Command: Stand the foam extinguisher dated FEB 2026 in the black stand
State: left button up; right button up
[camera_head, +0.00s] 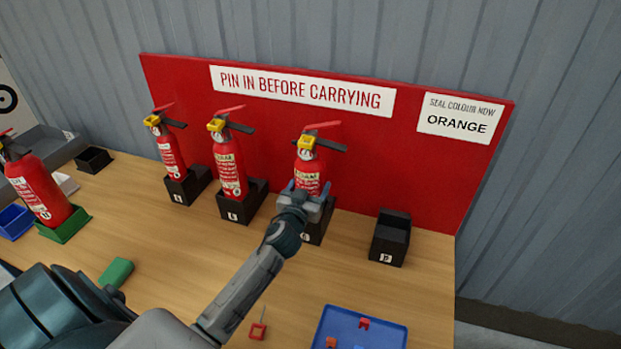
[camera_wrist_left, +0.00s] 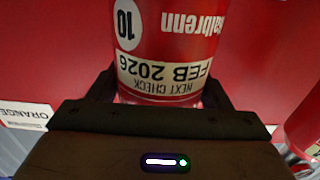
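A red extinguisher (camera_head: 308,172) with a yellow head stands upright in a black stand (camera_head: 318,230), the third from the left. In the left wrist view its body (camera_wrist_left: 170,45) reads "NEXT CHECK FEB 2026", upside down. My left gripper (camera_head: 307,197) has its fingers on both sides of the lower body; they look pressed against it. An empty black stand (camera_head: 390,241) is on the right. Two more red extinguishers (camera_head: 229,165) (camera_head: 171,155) stand in black stands to the left. My right gripper is out of view.
A red board (camera_head: 420,170) stands behind; its sign (camera_head: 460,118) reads "SEAL COLOUR NOW ORANGE". A blue tray (camera_head: 385,334) with small red pieces, a red tag (camera_head: 258,331) and a green block (camera_head: 116,272) lie in front. Another extinguisher (camera_head: 38,186) stands in a green stand at far left.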

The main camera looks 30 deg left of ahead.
aim_at(310, 166)
pick_arm(q)
jog(key=c, duration=0.7)
jog(key=shift+r, duration=0.25)
jog(key=shift+w+r, duration=0.15)
jog(key=shift+r, duration=0.05)
jog(key=shift+r+p, duration=2.5)
jog(key=shift+r, duration=0.55)
jog(key=shift+f, duration=0.1)
